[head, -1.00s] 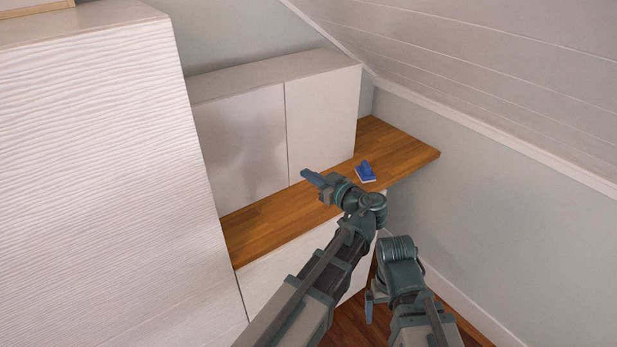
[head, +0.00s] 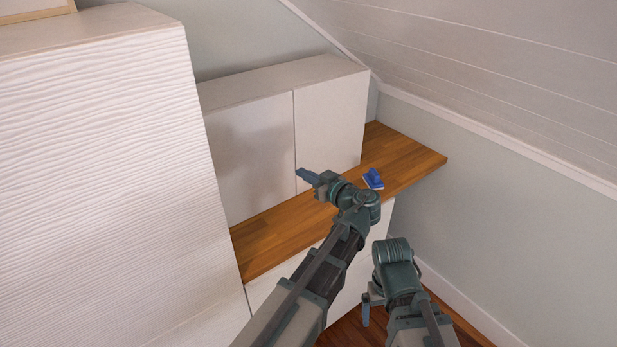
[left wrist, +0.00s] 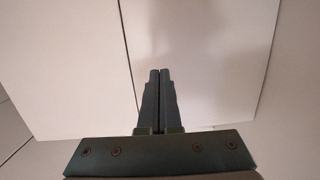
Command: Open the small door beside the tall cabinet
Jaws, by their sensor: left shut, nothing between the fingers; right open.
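The small door (head: 250,160) is the plain white left panel of the low cabinet, right beside the tall cabinet (head: 100,180) with its wavy white front. It looks flush and closed, with no handle visible. A thin seam parts it from the right door (head: 330,125). My left gripper (head: 303,174) is shut and empty, its tips in front of this seam near the lower part of the doors; I cannot tell if they touch. In the left wrist view the shut fingers (left wrist: 158,100) point at a white panel, with a seam to their left. My right gripper (head: 371,306) hangs low, open and empty.
The wooden counter (head: 275,235) runs under the doors. A blue and white brush-like object (head: 373,179) lies on it, close to my left wrist. White fronts stand below the counter. A sloped ceiling (head: 500,80) and grey wall (head: 500,215) close in the right side.

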